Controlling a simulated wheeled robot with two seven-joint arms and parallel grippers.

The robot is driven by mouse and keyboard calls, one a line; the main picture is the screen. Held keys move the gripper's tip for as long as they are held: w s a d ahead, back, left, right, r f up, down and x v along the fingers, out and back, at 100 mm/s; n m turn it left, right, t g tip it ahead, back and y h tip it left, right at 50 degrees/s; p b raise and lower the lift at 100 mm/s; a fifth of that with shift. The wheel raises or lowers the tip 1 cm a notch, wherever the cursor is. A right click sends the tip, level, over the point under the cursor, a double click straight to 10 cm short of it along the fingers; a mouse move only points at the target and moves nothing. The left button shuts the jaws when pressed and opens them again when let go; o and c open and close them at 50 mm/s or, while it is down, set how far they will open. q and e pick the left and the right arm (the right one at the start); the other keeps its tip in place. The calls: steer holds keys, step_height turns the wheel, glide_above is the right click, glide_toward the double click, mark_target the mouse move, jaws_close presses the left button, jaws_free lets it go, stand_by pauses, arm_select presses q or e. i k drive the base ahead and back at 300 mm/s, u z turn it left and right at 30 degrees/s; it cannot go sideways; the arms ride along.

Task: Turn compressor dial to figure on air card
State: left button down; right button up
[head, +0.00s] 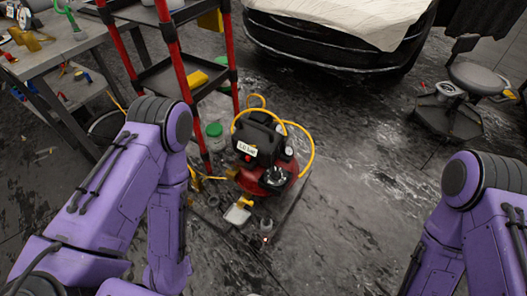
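A small air compressor with a red tank (253,185) and a black top (262,133) stands on the floor near the middle of the head view. A white card (246,149) sits against its front; it carries a figure and what looks like "bar", too small to read surely. A small white-faced round gauge (289,151) shows on its right side. Dark fittings lie below the gauge; I cannot tell which is the dial or how it is set. My purple arms come in at the left and right, but both grippers are out of view.
A yellow hose (311,150) loops around the compressor. A red-posted shelf cart (171,45) and a green-lidded tub (215,137) stand to its left. A workbench (45,58) is at upper left, a covered car (330,45) behind, a stool (478,78) at right. Floor to the right is clear.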

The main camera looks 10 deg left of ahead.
mark_target(275, 175)
steer(key=u, duration=0.75)
steer(key=k, duration=0.6)
steer(key=z, duration=0.85)
steer(key=i, duration=1.1)
steer(key=u, duration=0.2)
